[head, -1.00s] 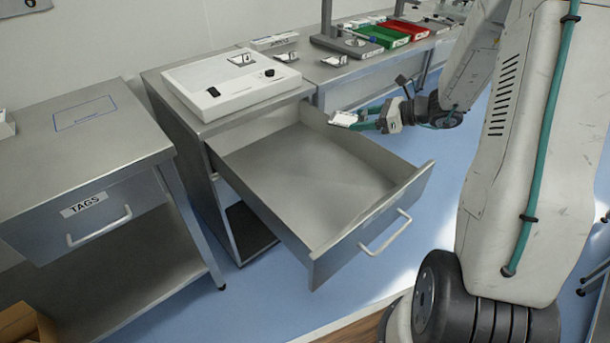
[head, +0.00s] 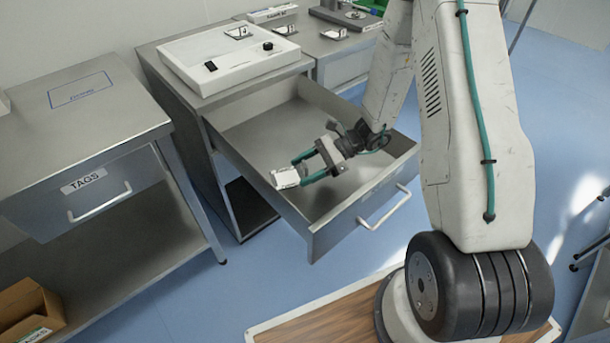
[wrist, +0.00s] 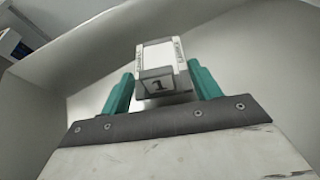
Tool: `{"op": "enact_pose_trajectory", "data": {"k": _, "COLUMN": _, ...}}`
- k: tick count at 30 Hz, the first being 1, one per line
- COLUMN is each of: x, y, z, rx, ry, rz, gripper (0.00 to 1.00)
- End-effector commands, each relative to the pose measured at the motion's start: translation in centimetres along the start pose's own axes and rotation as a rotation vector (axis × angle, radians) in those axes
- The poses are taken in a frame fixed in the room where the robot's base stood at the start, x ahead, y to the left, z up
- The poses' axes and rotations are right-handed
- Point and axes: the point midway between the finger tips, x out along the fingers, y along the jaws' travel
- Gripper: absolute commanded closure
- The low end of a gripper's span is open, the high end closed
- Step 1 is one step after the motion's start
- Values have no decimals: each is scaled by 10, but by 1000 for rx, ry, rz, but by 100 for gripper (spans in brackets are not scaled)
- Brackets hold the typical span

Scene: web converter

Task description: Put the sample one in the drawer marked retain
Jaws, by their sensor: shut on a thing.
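My gripper (head: 296,170) is shut on a small white sample block, sample one (head: 285,178). In the wrist view the block (wrist: 158,82) sits between the two teal fingers and its near face reads "1". The gripper and block are over the open drawer (head: 245,130), inside its outline in the head view. How high the block is above the drawer floor is hard to tell. The drawer is pulled far out, and I see nothing lying in it. No label is readable on its front (head: 345,232).
A closed drawer marked TAGS (head: 85,183) is in the left table. A cardboard box (head: 28,305) is at the lower left. The drawer's walls and front stand around the gripper.

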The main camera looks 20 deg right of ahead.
Motion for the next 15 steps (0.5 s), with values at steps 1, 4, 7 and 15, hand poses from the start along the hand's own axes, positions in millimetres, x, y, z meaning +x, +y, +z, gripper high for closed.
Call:
{"op": "enact_pose_trajectory", "data": {"k": 1, "x": 4, "y": 1, "z": -9, "rx": 4, "ry": -1, "rz": 1, "gripper": 60}}
{"op": "enact_pose_trajectory", "data": {"k": 4, "x": 9, "y": 0, "z": -23, "rx": 4, "ry": 0, "rz": 0, "gripper": 60}}
{"op": "enact_pose_trajectory", "data": {"k": 7, "x": 12, "y": 0, "z": -30, "rx": 2, "ry": 0, "rz": 0, "gripper": 60}}
{"op": "enact_pose_trajectory", "data": {"k": 15, "x": 12, "y": 0, "z": -31, "rx": 1, "ry": 1, "rz": -1, "gripper": 60}}
